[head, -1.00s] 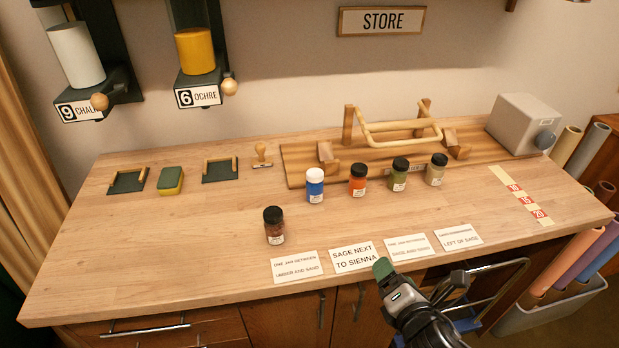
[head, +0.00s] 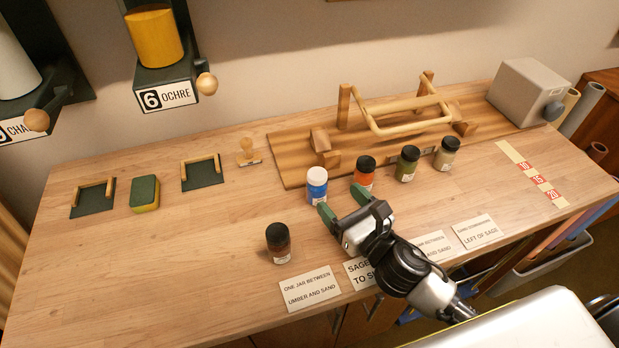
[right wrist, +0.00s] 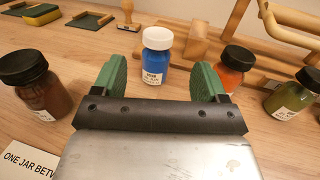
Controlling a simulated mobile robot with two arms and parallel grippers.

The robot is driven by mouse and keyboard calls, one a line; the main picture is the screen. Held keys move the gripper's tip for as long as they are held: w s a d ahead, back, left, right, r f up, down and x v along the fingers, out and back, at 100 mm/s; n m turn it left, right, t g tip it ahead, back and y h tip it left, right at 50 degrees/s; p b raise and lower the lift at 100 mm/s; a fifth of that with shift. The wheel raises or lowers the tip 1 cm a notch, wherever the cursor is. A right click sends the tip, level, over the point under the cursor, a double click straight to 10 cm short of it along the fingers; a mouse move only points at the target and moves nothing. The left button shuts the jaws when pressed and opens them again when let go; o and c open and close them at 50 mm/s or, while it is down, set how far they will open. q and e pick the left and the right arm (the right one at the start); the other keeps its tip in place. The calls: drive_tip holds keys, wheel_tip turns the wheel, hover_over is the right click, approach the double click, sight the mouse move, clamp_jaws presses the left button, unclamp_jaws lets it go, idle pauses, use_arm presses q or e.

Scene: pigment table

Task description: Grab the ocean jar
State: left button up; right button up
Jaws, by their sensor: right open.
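The ocean jar (head: 316,187) is the blue one with a white lid, upright on the table in front of the wooden rack's board. My right gripper (head: 343,203) is open and empty, just in front of the blue jar and slightly to its right in the head view. In the right wrist view the blue jar (right wrist: 157,58) stands beyond and between the two green fingertips (right wrist: 158,75), apart from them. Its label faces me but is too small to read. My left gripper is not in view.
An orange jar (head: 363,172), a green jar (head: 407,164) and a sand-coloured jar (head: 446,153) stand in a row to the right. A brown jar (head: 278,244) stands front left. Printed cards (head: 310,288) lie along the front edge. The table's left part is mostly clear.

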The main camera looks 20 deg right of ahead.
sight(323, 183)
drive_tip(key=x, duration=0.2)
drive_tip(key=shift+w+a+r+p, duration=0.1)
drive_tip(key=shift+w+r+p, duration=0.1)
drive_tip(key=shift+w+p, duration=0.15)
drive_tip(key=shift+w+a+f, duration=0.1)
drive_tip(key=shift+w, duration=0.3)
drive_tip(key=p+x, duration=0.1)
drive_tip(key=x, duration=0.3)
drive_tip(key=shift+w+a, duration=0.15)
drive_tip(key=shift+a, duration=0.1)
drive_tip(key=shift+w+a+f, duration=0.1)
drive_tip(key=shift+w, duration=0.25)
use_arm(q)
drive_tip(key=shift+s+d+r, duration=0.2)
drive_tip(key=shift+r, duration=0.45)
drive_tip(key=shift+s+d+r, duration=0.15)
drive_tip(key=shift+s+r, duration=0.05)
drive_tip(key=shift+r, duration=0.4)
use_arm(e)
drive_tip(key=shift+c, duration=0.3)
drive_tip(key=shift+s, duration=0.1)
drive_tip(key=shift+c, duration=1.1)
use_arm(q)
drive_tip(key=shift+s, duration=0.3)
use_arm(e)
drive_tip(key=c, duration=0.8)
